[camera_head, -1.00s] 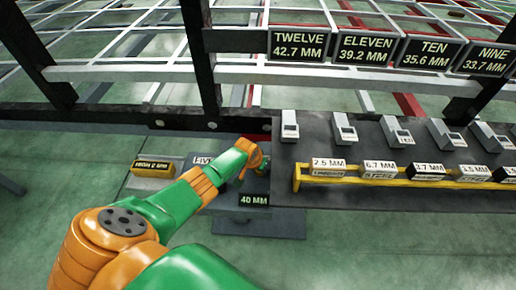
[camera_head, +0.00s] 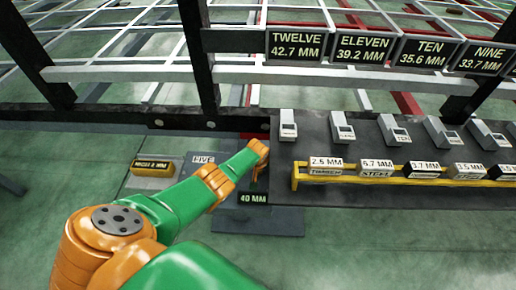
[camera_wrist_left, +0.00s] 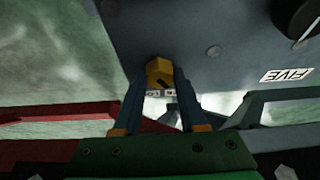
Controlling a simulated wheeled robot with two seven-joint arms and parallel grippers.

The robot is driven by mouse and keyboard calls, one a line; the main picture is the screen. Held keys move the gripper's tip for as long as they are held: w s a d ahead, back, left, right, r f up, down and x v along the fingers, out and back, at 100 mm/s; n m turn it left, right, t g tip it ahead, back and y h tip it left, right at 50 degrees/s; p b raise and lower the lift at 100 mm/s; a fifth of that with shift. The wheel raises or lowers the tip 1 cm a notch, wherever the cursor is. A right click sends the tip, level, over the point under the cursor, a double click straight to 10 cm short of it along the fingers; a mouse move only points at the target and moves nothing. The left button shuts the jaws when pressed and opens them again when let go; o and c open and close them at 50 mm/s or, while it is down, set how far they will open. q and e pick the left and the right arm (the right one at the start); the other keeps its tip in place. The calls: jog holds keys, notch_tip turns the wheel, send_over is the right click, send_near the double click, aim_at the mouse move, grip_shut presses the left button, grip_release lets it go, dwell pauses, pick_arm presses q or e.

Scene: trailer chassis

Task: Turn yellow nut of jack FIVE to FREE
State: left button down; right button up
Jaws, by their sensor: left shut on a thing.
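In the left wrist view, the yellow nut (camera_wrist_left: 159,72) with a dark mark on it sits on a grey panel. My left gripper (camera_wrist_left: 160,88) is shut on the nut, one blue finger on each side. A white FIVE label (camera_wrist_left: 287,75) is on the same panel to the right. Small white markings show between the fingers, too small to read. In the head view, my left arm reaches to jack FIVE, whose FIVE plate (camera_head: 201,158) shows left of the forearm. The gripper and nut are hidden there behind the arm. My right gripper is not in view.
A grey bench (camera_head: 345,203) with a yellow rack (camera_head: 297,178) of labelled blocks stands right of the arm. A yellow-black block (camera_head: 152,168) lies to the left. A 40 MM sign (camera_head: 253,198) is below the wrist. A dark frame rail (camera_head: 120,119) runs behind.

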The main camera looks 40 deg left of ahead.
pick_arm(q)
jog(key=shift+w, duration=0.1)
jog(key=shift+c, duration=2.3)
grip_release()
